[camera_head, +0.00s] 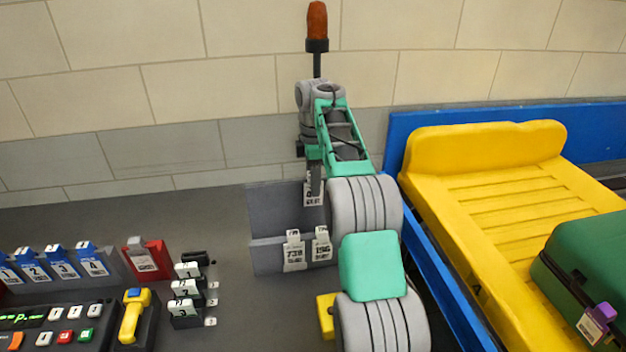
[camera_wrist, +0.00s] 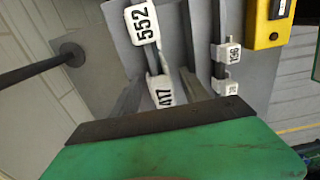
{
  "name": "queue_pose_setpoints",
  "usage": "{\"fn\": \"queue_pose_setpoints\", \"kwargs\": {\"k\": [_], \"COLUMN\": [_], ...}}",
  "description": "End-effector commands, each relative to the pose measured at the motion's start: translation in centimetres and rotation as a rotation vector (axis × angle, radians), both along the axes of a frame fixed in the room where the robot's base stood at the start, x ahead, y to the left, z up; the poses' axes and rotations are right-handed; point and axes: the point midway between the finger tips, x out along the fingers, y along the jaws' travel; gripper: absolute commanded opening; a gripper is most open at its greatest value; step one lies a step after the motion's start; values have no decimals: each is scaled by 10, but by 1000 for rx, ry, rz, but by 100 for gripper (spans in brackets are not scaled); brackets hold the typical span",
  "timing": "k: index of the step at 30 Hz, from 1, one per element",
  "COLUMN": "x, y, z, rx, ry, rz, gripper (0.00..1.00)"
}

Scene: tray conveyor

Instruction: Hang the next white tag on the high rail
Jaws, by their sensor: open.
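My gripper (camera_head: 314,182) is at the upper part of the grey rail stand (camera_head: 270,205), partly hidden by my own arm. In the wrist view its open fingers (camera_wrist: 162,95) are on either side of a white tag marked 417 (camera_wrist: 164,92); I cannot tell whether they touch it. A white tag (camera_head: 313,193) shows just below the fingers in the head view, at the high rail. Another white tag, 552 (camera_wrist: 142,23), is beside 417 in the wrist view. On the low rail hang white tags 739 (camera_head: 294,252) and 196 (camera_head: 321,245); 196 also shows in the wrist view (camera_wrist: 228,54).
To the left are a black holder with white tags (camera_head: 187,290), a red holder (camera_head: 147,260), blue numbered holders (camera_head: 60,262), a keypad and a yellow scanner (camera_head: 134,315). To the right, a yellow tray (camera_head: 490,200) on the blue-sided conveyor bears a green suitcase (camera_head: 590,260).

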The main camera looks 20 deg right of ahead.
Motion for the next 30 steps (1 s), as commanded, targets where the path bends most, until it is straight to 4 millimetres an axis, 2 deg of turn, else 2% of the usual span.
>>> {"fn": "queue_pose_setpoints", "kwargs": {"k": [5, 8, 18, 21, 25, 28, 30], "x": [0, 0, 0, 0, -1, -7, -19], "y": [0, 0, 0, 0, 1, 10, 23], "z": [1, 9, 71, 79, 80, 92, 108], "rx": [0, 0, 0, 0, 1, 3, 9], "ry": [0, 0, 0, 1, -1, -18, -44], "rz": [0, 0, 0, 0, -4, -54, -137], "gripper": [53, 53, 53, 53, 53, 53, 53]}}
